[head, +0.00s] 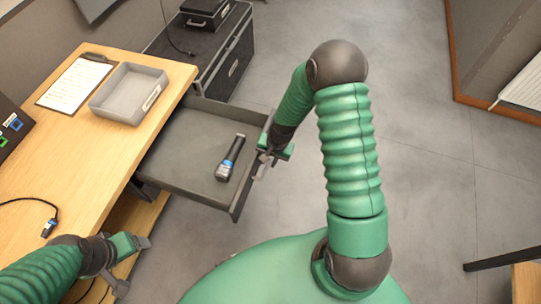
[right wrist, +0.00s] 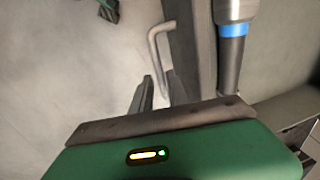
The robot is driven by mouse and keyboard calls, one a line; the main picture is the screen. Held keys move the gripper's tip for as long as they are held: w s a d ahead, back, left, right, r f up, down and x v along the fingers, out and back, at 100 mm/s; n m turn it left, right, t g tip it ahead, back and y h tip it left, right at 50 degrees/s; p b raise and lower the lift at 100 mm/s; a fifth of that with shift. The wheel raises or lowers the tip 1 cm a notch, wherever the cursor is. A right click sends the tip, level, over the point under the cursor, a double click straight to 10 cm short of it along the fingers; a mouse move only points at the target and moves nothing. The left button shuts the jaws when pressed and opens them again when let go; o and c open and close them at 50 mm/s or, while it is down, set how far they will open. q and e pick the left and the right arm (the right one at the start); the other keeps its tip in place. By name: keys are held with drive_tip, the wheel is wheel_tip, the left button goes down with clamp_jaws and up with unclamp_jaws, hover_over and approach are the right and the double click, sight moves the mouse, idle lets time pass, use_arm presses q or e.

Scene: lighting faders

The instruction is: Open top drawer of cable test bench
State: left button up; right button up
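The cable test bench (head: 110,150) has a light wooden top at the left of the head view. Its grey top drawer (head: 185,145) is pulled well out to the right. My right gripper (head: 262,162) is at the outer side of the drawer front. In the right wrist view, the bent metal handle (right wrist: 153,45) stands off the drawer front, close to my fingers. The fingers look spread, and I see no grip on the handle. My left gripper (head: 132,264) is open and empty beside the bench's near edge.
A black flashlight (head: 230,158) with a blue ring lies in the drawer. A grey tray (head: 130,93), a clipboard (head: 75,83) and a cable plug (head: 48,228) lie on the bench top. A black case (head: 225,60) stands behind.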

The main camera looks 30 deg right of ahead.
wheel_tip(320, 180, up, 16)
drive_tip(key=s+d+p, duration=0.2)
drive_tip(key=shift+s+r, duration=0.15)
drive_tip(key=shift+r, duration=0.05)
